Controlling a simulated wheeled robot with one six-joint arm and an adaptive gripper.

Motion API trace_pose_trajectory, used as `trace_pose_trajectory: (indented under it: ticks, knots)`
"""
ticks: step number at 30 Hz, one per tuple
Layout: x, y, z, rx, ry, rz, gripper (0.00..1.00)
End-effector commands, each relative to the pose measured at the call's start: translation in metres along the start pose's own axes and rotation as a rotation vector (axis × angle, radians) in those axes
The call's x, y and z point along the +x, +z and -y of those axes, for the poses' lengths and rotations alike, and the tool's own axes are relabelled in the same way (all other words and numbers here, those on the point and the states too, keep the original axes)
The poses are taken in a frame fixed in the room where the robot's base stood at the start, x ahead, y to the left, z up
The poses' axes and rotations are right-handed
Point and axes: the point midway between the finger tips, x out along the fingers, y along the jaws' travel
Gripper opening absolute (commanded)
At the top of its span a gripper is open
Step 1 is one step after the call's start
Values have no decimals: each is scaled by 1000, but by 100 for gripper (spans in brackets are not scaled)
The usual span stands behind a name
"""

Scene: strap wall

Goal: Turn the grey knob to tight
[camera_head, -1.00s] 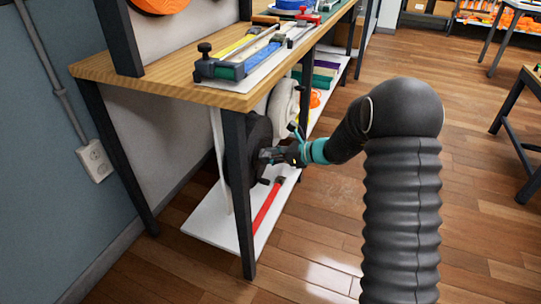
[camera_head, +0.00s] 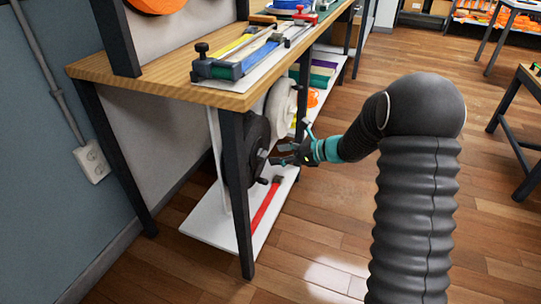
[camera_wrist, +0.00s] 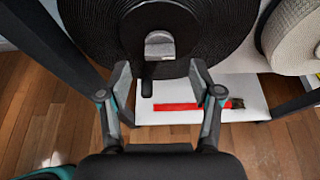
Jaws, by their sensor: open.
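The grey knob (camera_wrist: 159,45) shows at the hub of a large black strap roll (camera_wrist: 100,30) in the wrist view, with a flat, light face and rounded top. A dark peg or handle (camera_wrist: 147,82) sticks out just below it. In the head view the grey knob (camera_head: 262,153) is a small pale patch on the roll under the bench. My gripper (camera_wrist: 160,70) is open and empty, its fingers spread either side of the knob and apart from it. In the head view my gripper (camera_head: 279,154) is just right of the roll. I cannot read any tight marking.
A cream roll (camera_wrist: 298,35) stands right of the black one. A white lower shelf (camera_wrist: 255,92) holds a red bar (camera_wrist: 190,106). The dark bench leg (camera_head: 236,200) stands close left of my gripper. The wooden bench top (camera_head: 160,80) is above.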

Motion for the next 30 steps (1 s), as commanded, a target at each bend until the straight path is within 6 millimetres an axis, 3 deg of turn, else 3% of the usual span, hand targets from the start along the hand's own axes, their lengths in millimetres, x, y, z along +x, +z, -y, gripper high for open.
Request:
trace_pose_trajectory:
  ticks: [6, 12, 30]
  knots:
    - [-44, 0, 0, 1, -2, 1, 65]
    - [-68, 0, 0, 1, 1, 0, 65]
    - [-75, 0, -1, -3, 2, 0, 65]
